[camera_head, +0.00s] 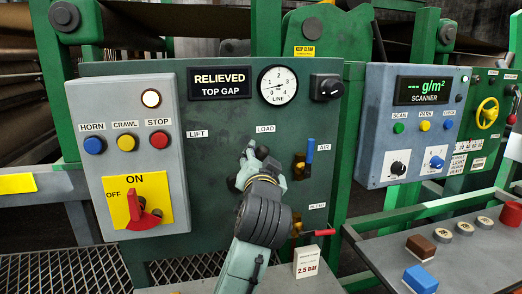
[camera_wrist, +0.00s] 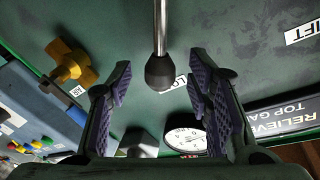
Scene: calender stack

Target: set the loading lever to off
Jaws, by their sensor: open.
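The loading lever is a metal rod with a black knob (camera_wrist: 161,73) in the wrist view. Its knob lies over the LOAD label (camera_wrist: 181,82), which it partly covers. In the head view my gripper and arm hide most of the lever, below the LOAD label (camera_head: 265,128). My gripper (camera_head: 257,160) is in front of the green panel (camera_head: 215,160). In the wrist view my open gripper (camera_wrist: 160,80) has a finger on each side of the knob, with gaps on both sides. I cannot tell how deep the knob sits between them.
The display (camera_head: 219,83) reads RELIEVED, TOP GAP. A LINE gauge (camera_head: 278,85) and black rotary knob (camera_head: 326,87) are above. A blue-handled AIR valve (camera_head: 309,152) and red-handled BLEED valve (camera_head: 322,233) are at right. A grey box (camera_head: 84,115) with a red ON/OFF switch (camera_head: 143,215) protrudes left.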

